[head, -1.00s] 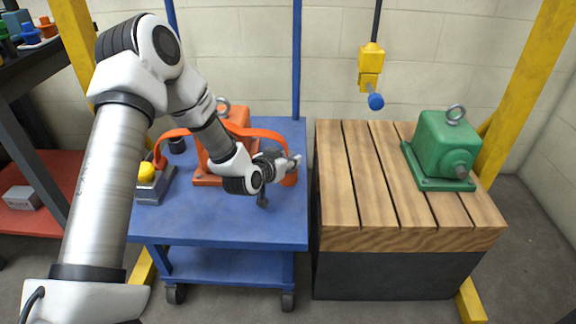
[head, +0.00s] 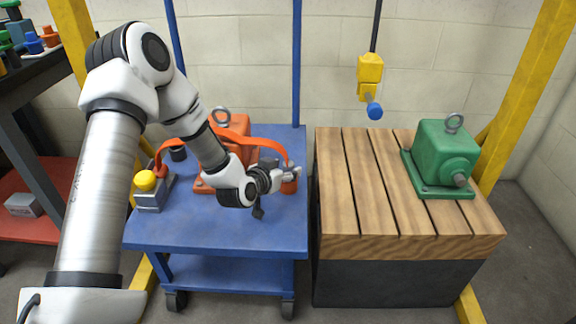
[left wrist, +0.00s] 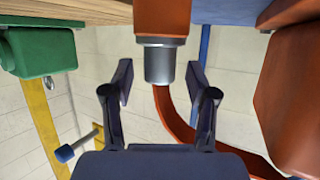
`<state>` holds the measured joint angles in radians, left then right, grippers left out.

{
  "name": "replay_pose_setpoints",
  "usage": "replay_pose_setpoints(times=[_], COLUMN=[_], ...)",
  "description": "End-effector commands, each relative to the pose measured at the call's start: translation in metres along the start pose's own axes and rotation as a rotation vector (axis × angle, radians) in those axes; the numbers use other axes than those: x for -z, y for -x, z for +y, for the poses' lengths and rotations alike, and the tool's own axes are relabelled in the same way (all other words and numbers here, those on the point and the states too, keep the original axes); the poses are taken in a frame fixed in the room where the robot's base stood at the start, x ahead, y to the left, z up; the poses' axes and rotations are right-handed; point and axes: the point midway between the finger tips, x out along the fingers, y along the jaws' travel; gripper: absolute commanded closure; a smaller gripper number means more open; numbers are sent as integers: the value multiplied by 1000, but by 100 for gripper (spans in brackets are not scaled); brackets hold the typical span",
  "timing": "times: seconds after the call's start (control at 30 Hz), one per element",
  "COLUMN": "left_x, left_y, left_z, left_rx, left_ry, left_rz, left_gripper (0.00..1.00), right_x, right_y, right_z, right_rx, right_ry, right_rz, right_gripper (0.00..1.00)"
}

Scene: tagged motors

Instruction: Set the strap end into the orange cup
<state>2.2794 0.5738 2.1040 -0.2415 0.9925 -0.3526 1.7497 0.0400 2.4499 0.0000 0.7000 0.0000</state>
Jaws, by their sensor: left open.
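The orange cup (head: 289,186) stands at the right edge of the blue cart; in the left wrist view it shows upside down at the top (left wrist: 162,16). The strap end, a grey metal ferrule (left wrist: 160,62), meets the cup's mouth and appears partly inside it; the exact depth is hidden. The orange strap (head: 240,135) runs from it over the orange motor (head: 236,153). My left gripper (head: 291,173) is open, its fingers on either side of the ferrule with gaps, as the left wrist view (left wrist: 160,95) shows. My right gripper is not in view.
A grey box with a yellow knob (head: 146,181) and a dark cup (head: 178,153) sit on the blue cart (head: 225,232). A wooden bench (head: 375,215) with a green motor (head: 446,150) stands at right. A yellow hoist block (head: 370,70) hangs above it.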

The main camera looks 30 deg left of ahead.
Motion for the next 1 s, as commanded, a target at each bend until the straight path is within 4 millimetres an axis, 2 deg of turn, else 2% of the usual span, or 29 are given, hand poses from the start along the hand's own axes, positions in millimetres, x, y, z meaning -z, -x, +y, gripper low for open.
replay_pose_setpoints(times=[0.03,0.2,0.3,0.4,1.0], left_x=[6,6,5,3,1], left_y=[15,62,83,95,99], left_z=[0,0,0,0,0], left_rx=[-1,0,0,0,0], left_ry=[7,9,8,4,1], left_rz=[-3,-4,-2,-1,0], left_gripper=[42,42,42,42,42], right_x=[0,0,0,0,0], right_y=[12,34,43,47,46], right_z=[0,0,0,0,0], right_rx=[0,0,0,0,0], right_ry=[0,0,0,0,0], right_rz=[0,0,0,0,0], right_gripper=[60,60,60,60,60])
